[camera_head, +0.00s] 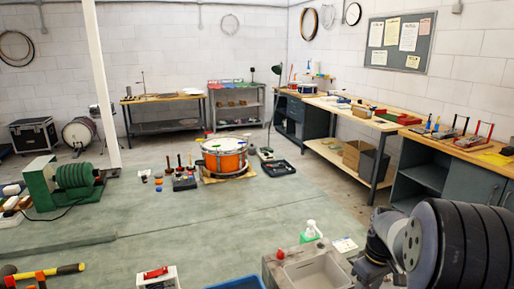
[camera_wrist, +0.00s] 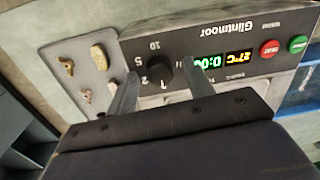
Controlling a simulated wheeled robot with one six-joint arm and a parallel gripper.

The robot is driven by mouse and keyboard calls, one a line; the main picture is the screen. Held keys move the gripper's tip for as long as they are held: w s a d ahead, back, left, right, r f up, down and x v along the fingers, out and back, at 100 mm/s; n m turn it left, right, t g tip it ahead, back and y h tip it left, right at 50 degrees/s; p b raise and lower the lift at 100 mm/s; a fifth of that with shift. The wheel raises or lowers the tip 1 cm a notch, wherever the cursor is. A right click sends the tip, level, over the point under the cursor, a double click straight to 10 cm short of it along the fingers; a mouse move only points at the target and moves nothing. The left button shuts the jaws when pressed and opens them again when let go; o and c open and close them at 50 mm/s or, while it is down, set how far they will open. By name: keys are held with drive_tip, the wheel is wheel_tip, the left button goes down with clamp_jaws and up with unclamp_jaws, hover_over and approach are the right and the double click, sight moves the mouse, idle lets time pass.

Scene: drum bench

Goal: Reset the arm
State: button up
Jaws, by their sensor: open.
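In the wrist view my gripper (camera_wrist: 160,72) is open, its two grey fingers pointing at the front panel of a grey machine marked Glintmoor (camera_wrist: 225,42), seen upside down. A black dial knob (camera_wrist: 158,73) shows between the fingertips. Whether they touch it I cannot tell. A lit display (camera_wrist: 208,62), a red button (camera_wrist: 271,48) and a green button (camera_wrist: 298,44) are on the same panel. In the head view my arm (camera_head: 385,245) reaches in at the lower right, and the gripper's fingers cannot be made out there.
A grey tray (camera_wrist: 83,50) with small brass-coloured parts lies beside the machine. In the head view a grey basin (camera_head: 318,272) stands near my arm, with a green bottle (camera_head: 311,232) behind it. Workbenches line the walls.

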idle(0.4)
drive_tip(key=shift+r+n, duration=0.1)
drive_tip(key=shift+n, duration=0.2)
wheel_tip(320, 180, up, 10)
wheel_tip(320, 180, down, 10)
drive_tip(key=shift+f, duration=0.1)
drive_tip(key=shift+m, duration=0.4)
drive_tip(key=m, duration=0.4)
drive_tip(key=shift+m, duration=0.4)
drive_tip(key=m+b, duration=0.1)
drive_tip(key=m, duration=0.5)
drive_tip(key=shift+t, duration=0.3)
drive_tip(key=m, duration=0.5)
drive_tip(key=shift+m+b, duration=0.3)
drive_tip(key=shift+b, duration=0.05)
drive_tip(key=m+b, duration=0.1)
drive_tip(key=m, duration=0.5)
drive_tip(key=shift+a+h, duration=0.1)
drive_tip(key=shift+h, duration=0.2)
